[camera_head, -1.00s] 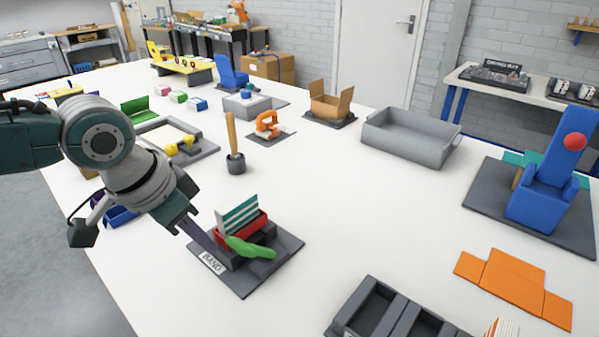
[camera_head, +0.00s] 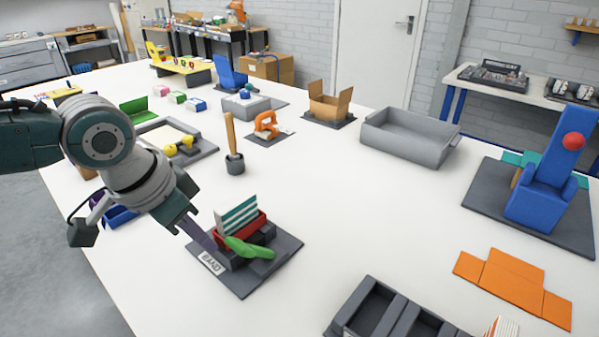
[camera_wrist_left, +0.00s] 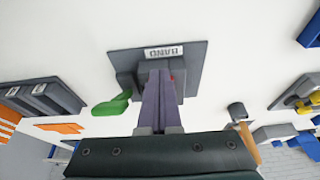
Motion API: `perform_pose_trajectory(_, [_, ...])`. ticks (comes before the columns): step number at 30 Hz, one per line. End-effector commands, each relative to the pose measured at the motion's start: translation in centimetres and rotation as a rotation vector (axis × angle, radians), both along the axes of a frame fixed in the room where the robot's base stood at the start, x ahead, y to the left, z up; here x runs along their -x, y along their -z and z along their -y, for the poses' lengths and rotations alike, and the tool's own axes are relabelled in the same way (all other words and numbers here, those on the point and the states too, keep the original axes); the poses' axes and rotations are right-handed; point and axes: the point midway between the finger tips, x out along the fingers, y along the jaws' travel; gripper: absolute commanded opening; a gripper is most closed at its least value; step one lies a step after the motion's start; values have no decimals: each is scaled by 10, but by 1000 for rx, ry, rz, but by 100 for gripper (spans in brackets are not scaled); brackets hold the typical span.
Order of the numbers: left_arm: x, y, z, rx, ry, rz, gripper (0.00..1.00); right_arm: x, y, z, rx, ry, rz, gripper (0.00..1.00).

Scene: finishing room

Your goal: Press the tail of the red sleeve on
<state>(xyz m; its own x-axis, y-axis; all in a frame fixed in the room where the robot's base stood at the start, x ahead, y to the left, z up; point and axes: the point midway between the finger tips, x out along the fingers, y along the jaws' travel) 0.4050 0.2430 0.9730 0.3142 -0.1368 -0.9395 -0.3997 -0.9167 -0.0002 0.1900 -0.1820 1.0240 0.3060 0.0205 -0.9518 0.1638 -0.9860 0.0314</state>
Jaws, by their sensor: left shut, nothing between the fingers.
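The red sleeve (camera_head: 256,222) sits on a dark block on the grey pad labelled BAND (camera_head: 242,285), around the lower part of a white and teal striped piece (camera_head: 238,213). A green tongue-shaped piece (camera_head: 250,248) lies across the front of the block. My left gripper (camera_head: 212,246) is shut and empty, its purple-grey fingers pointing down at the left end of the block, close to the sleeve. In the left wrist view, my left gripper (camera_wrist_left: 160,74) covers most of the sleeve. I cannot tell whether the fingertips touch it. My right gripper is not in view.
A grey bin (camera_head: 410,140) stands farther back. The white table right of the pad is clear.

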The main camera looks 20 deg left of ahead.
Motion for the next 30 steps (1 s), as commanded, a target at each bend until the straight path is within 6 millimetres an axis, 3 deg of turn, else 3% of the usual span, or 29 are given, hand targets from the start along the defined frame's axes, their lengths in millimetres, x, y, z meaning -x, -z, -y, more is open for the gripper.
perform_pose_trajectory(30, [-12, 0, 5, 1, 0, 2, 0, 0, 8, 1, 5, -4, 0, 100])
